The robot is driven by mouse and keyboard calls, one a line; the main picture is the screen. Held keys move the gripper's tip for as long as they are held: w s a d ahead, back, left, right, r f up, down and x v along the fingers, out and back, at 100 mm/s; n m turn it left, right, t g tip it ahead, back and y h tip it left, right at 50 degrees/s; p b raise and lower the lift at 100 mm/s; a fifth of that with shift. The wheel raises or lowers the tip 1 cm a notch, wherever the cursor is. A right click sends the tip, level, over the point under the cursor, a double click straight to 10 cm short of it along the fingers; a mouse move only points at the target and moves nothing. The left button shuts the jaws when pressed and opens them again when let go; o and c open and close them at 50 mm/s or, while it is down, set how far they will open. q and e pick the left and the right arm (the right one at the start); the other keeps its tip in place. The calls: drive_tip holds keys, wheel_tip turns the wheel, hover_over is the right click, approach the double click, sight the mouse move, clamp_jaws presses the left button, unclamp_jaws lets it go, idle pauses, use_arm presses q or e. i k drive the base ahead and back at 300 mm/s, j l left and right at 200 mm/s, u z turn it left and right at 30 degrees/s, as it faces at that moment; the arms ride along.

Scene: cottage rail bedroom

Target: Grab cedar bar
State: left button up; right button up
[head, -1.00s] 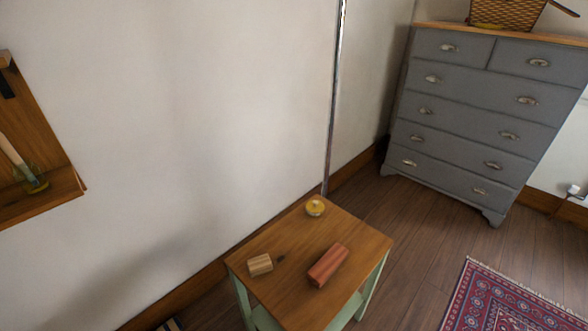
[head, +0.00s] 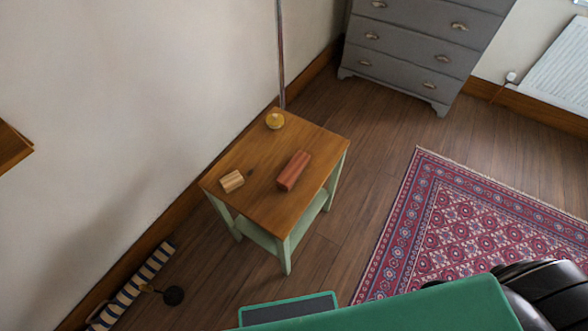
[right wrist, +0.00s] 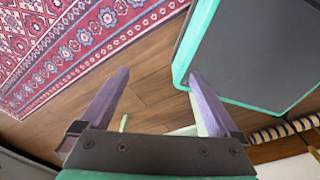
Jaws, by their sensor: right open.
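A reddish-brown bar (head: 293,171), which looks like the cedar bar, lies on the wooden top of a small green-legged table (head: 262,205) in the head view. A pale wood block (head: 232,181) lies to its left and a round yellow item (head: 275,120) sits at the table's back corner. My right gripper (right wrist: 165,95) shows in the right wrist view with its two fingers wide apart and nothing between them. The bar is not visible in that view. My left gripper is not in view.
A patterned red rug (head: 450,220) covers the floor to the right. A grey drawer chest (head: 420,45) and a white radiator (head: 565,70) stand behind. A striped item (head: 135,285) lies along the wall at lower left. Wooden floor surrounds the table.

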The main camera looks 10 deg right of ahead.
sight(289, 175)
drive_tip(key=z, duration=1.05)
drive_tip(key=k+j+z, duration=0.75)
drive_tip(key=k+z, duration=0.25)
drive_tip(key=i, duration=0.1)
